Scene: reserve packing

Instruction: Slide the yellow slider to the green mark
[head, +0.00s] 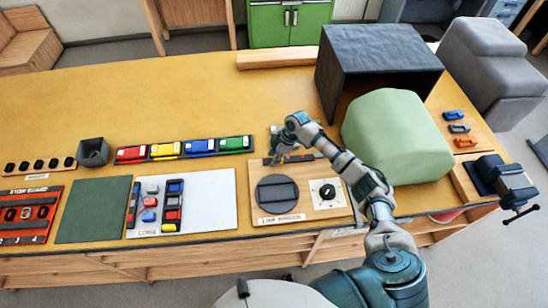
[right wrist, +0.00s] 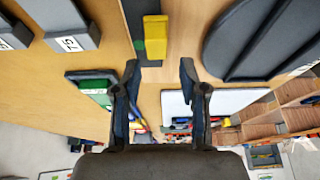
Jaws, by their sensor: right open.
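The yellow slider (right wrist: 155,37) stands up from a dark track (right wrist: 137,14) on the wooden board, in the right wrist view. A small green mark (right wrist: 138,46) shows on the track right beside the slider, at its left. My right gripper (right wrist: 159,72) is open, its two dark fingers apart, and the slider is just beyond the fingertips, roughly in line with the gap. I cannot tell whether it is between them. In the head view my right gripper (head: 284,155) is over the track on the board (head: 332,208) and largely hides the slider. My left gripper is not in view.
The board also carries a dark round dial (head: 277,193) and a black knob (head: 327,192). A tray of coloured cars (head: 183,149) lies left of it. A large pale green block (head: 396,137) and a dark open box (head: 338,82) stand to the right and behind. The back-left table is clear.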

